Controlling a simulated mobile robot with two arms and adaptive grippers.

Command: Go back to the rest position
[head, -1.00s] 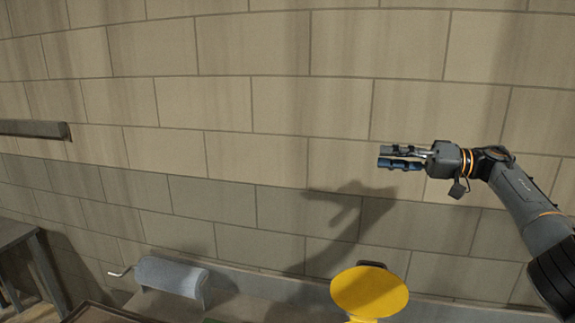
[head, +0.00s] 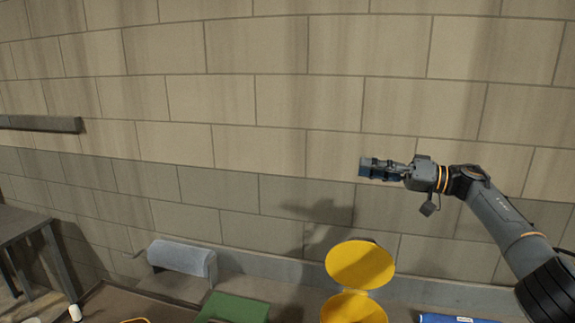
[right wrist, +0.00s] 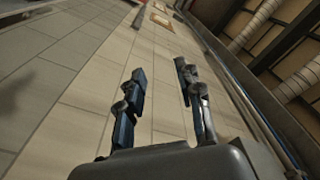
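My right gripper (head: 364,168) is raised in front of the block wall at the right of the head view, with its fingers pointing left. In the right wrist view the two dark blue fingers (right wrist: 160,70) stand apart with nothing between them, so it is open and empty. The head view shows it high above the things along the wall's foot. My left gripper is in neither view.
Below are a yellow round container with its lid raised (head: 360,265), a green item (head: 235,308), a blue item (head: 455,319) and a grey-blue roll (head: 182,258). A dark table (head: 22,222) stands at left. The wall (head: 250,100) is bare around the gripper.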

